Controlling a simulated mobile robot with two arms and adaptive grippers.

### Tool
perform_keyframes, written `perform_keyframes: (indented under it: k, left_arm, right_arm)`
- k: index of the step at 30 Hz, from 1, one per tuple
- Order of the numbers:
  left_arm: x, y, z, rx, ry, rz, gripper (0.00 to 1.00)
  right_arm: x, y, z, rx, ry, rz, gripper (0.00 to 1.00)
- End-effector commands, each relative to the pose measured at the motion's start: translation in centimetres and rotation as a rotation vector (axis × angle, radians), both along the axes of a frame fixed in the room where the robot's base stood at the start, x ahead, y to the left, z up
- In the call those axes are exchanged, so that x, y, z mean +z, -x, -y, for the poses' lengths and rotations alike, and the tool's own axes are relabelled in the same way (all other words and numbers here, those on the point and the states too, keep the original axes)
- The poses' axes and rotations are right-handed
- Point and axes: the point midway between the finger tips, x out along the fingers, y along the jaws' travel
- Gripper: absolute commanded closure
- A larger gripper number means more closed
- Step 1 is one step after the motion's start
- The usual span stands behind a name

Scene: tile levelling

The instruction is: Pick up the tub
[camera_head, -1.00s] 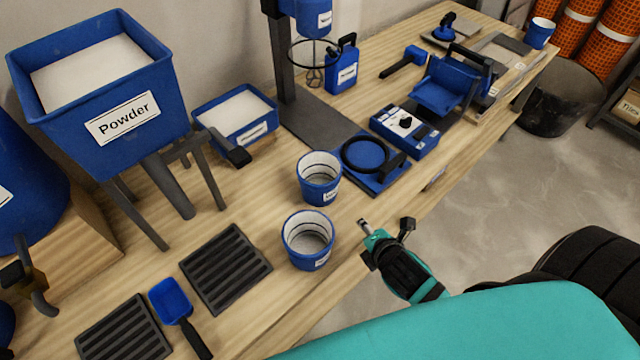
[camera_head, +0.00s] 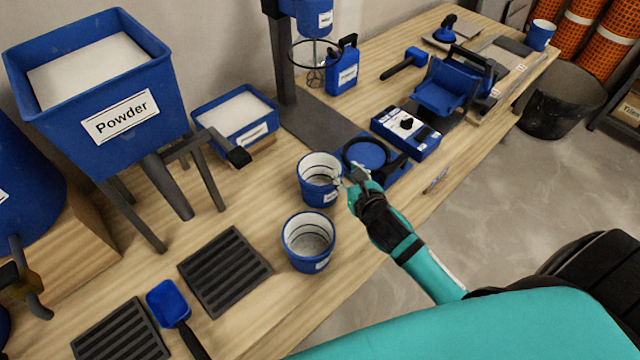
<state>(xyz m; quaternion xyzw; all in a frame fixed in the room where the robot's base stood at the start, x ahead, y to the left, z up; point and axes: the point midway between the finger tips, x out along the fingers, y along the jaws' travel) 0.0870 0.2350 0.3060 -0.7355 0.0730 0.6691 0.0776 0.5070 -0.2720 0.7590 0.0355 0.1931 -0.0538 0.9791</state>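Two small blue tubs with white labels and pale insides stand upright on the wooden bench: a farther tub (camera_head: 311,192) and a nearer tub (camera_head: 299,260). My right gripper (camera_head: 350,177) is at the right-hand rim of the farther tub, its fingertips close to or touching the wall. How far apart its fingers are, and whether they grip the rim, I cannot make out. My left gripper is not in view.
A round blue stand with a black ring (camera_head: 370,153) lies just behind my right gripper. A powder hopper (camera_head: 150,155), a powder tray (camera_head: 225,139), black grates (camera_head: 225,270) and a blue scoop (camera_head: 168,301) are to the left. The bench's front edge is near.

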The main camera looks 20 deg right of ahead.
Motion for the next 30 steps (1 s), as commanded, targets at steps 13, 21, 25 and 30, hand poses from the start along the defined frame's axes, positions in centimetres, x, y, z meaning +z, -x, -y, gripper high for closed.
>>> perform_keyframes:
  k: [13, 21, 25, 30]
  left_arm:
    - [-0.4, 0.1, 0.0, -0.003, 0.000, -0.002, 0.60]
    - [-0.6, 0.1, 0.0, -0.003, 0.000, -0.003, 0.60]
    - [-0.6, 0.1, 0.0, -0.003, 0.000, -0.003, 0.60]
    - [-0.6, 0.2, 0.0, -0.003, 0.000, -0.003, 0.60]
  right_arm:
    - [-1.9, -4.4, 0.6, -0.004, -0.005, 0.000, 0.66]
    - [-2.8, -6.4, 0.8, 0.000, -0.002, -0.002, 0.66]
    - [-2.8, -6.4, 0.8, 0.000, -0.002, -0.001, 0.66]
    - [-2.8, -6.4, 0.8, -0.001, -0.002, -0.001, 0.83]
